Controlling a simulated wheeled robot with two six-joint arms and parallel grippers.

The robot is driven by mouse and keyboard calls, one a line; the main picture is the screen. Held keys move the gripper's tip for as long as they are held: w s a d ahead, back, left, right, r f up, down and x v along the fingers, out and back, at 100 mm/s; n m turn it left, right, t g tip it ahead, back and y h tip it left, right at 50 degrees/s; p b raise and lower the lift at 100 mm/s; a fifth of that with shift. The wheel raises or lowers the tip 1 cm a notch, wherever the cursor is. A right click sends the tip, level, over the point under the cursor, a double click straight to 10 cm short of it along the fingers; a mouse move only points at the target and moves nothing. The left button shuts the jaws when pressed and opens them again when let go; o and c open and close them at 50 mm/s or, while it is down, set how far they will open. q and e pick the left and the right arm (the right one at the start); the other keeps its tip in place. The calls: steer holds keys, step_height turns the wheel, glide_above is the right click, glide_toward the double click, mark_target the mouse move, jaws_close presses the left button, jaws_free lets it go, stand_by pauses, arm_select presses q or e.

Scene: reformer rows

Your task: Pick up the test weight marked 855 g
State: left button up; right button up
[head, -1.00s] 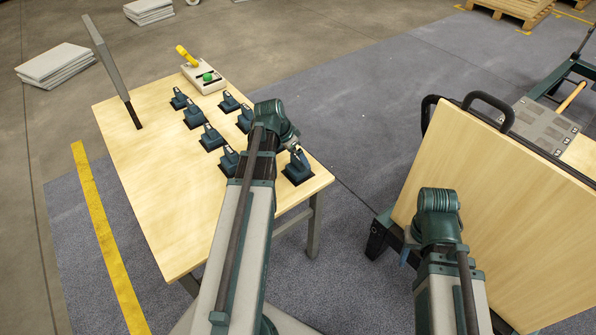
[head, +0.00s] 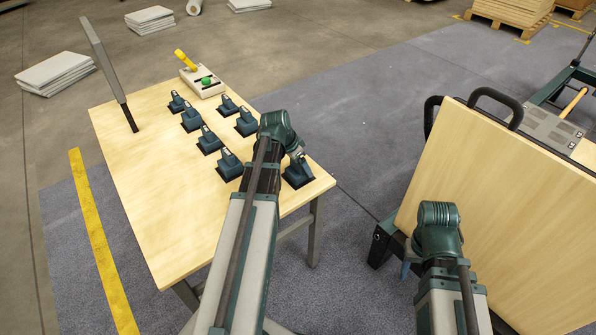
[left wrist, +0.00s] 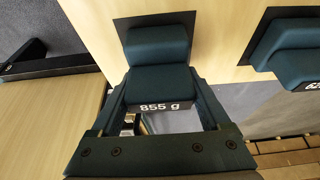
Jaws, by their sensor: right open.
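The test weight marked 855 g (left wrist: 158,83) fills the middle of the left wrist view, dark teal with a white label, standing on a dark square. My left gripper (left wrist: 160,95) has its two fingers apart, one on each side of this weight; contact is not clear. In the head view my left arm reaches over the wooden table to the front-right weight (head: 297,173) and hides part of that row; its label is not readable there. My right gripper (head: 407,265) is open and empty, low in front of the leaning board, mostly hidden by its arm.
Several similar weights (head: 208,139) stand in two rows on the table (head: 150,190). One marked with 62 and a cut-off digit (left wrist: 295,55) is close by on the right. A box with a yellow handle (head: 203,82) and a grey post (head: 108,70) stand behind. A large board (head: 500,200) is at right.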

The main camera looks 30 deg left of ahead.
arm_select(q)
jaws_close()
arm_select(e)
steer(key=shift+r, duration=0.1)
